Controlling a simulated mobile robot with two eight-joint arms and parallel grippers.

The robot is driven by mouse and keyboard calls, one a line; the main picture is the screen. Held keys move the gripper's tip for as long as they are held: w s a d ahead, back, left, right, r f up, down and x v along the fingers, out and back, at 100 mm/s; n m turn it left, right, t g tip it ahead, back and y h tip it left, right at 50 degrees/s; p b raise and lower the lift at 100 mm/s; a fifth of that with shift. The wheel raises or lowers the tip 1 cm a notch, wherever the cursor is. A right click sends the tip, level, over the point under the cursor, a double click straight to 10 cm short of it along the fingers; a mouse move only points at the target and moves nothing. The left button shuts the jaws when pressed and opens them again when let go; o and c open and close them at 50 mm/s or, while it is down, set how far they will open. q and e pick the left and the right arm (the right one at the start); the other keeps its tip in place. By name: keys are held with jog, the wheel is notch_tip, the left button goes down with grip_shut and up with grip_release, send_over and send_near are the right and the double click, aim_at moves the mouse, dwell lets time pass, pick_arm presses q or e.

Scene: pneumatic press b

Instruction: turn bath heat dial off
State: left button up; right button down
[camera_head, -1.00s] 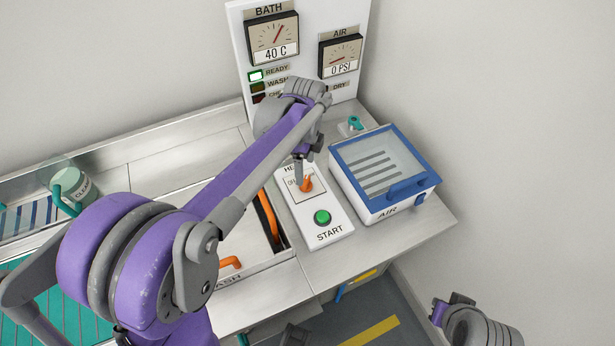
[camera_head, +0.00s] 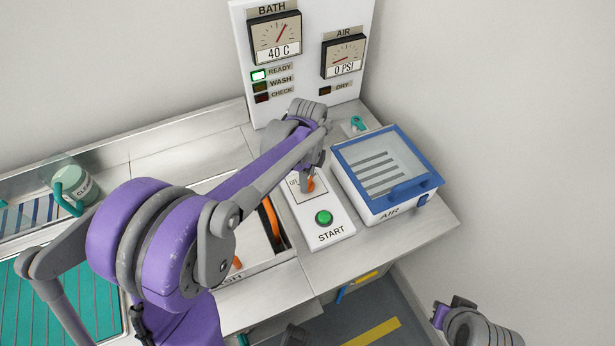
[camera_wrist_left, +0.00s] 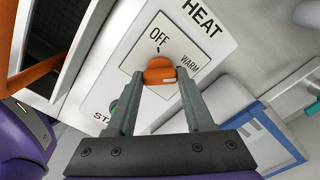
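The orange bath heat dial (camera_wrist_left: 159,70) sits on the white HEAT panel (camera_wrist_left: 205,48), between the printed OFF and WARM marks. My left gripper (camera_wrist_left: 160,73) has one finger on each side of the dial, and both fingertips appear to touch it. In the head view the dial (camera_head: 310,184) is partly hidden by my left gripper (camera_head: 306,182), which points down at it.
A green START button (camera_head: 324,218) is just in front of the dial. The blue-framed AIR box (camera_head: 432,182) stands close on the right. The wash bath with orange handles (camera_head: 270,218) is on the left. The gauge panel (camera_head: 310,55) behind shows 40 C, with READY lit.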

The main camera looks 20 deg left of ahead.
pick_arm(q)
grip_shut()
jog(key=shift+n, duration=0.3)
jog(key=n, duration=0.7)
jog(key=shift+b, duration=0.4)
jog(key=n, duration=0.5)
jog(key=shift+n, duration=0.3)
jog(key=n, duration=0.4)
jog(key=shift+n+b, duration=0.3)
